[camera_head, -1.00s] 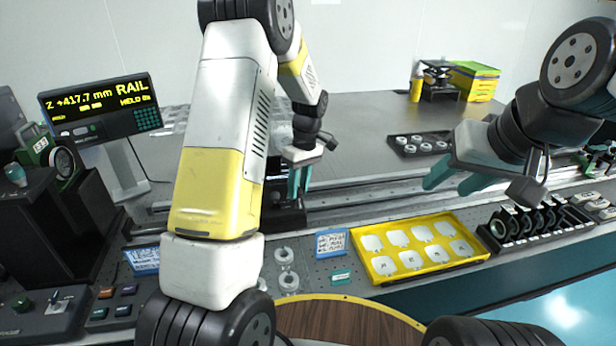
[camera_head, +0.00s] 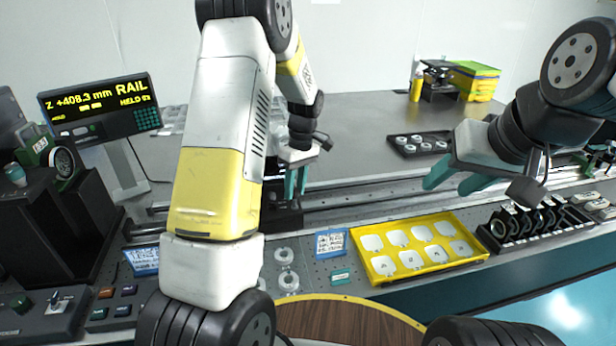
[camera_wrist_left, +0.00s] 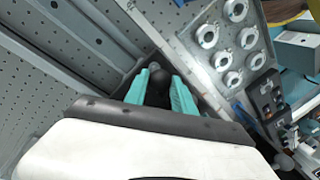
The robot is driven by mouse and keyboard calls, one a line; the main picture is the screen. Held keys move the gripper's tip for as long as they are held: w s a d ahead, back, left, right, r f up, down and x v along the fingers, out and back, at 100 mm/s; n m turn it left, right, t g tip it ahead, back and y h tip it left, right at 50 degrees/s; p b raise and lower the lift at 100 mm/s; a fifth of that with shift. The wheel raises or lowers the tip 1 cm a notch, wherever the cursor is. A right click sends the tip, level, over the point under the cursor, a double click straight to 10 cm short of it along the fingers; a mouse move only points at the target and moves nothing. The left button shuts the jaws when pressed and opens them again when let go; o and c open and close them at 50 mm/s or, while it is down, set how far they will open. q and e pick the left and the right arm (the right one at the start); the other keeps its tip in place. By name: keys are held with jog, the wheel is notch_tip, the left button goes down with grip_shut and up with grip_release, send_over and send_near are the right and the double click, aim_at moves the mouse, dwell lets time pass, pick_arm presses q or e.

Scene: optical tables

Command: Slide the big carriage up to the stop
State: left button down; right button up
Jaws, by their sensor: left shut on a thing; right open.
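The big carriage (camera_head: 284,214) is a dark block on the long rail (camera_head: 400,196), left of the middle in the head view and partly hidden behind my left arm. My left gripper (camera_head: 294,186) reaches down to it with teal fingers. In the left wrist view the fingers (camera_wrist_left: 164,92) are shut on a dark round knob (camera_wrist_left: 158,84) on the carriage. The readout (camera_head: 102,107) at the left shows Z +408.3 mm and RAIL HELD. My right gripper (camera_head: 452,180) is open and empty above the rail at the right. I cannot make out the stop.
A yellow tray (camera_head: 372,262) of white plates and a black rack of rings (camera_head: 524,222) stand in front of the rail. Round metal mounts (camera_head: 286,268) lie near the carriage. A dark tray of rings (camera_head: 420,144) sits behind the rail.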

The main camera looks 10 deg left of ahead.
pick_arm(q)
jog(key=c, duration=1.1)
grip_release()
jog(key=shift+a, duration=0.15)
jog(key=shift+o, duration=0.2)
jog(key=shift+w+d+r, duration=0.15)
jog(key=shift+w+r, duration=0.05)
jog(key=shift+r, duration=1.1)
jog(key=shift+w+d+r, duration=0.1)
jog(key=shift+w+r, duration=0.1)
jog(key=shift+r, duration=1.05)
jog(key=shift+w+d+r, duration=0.15)
jog(key=shift+w+r, duration=0.05)
jog(key=shift+r, duration=1.1)
jog(key=s+d+r+m+t+h, duration=0.1)
jog(key=s+r+m+t, duration=0.3)
jog(key=s, duration=0.8)
jog(key=s+d+r+m+t+h, duration=0.1)
jog(key=s+r+m+t+h, duration=0.1)
jog(key=s+r+m+t, duration=0.2)
jog(key=s+r+m, duration=0.3)
jog(key=s+r, duration=0.4)
jog(key=s, duration=0.2)
jog(key=shift+s+r+m, duration=0.15)
jog(key=shift+s+m, duration=0.05)
jog(key=shift+m, duration=0.2)
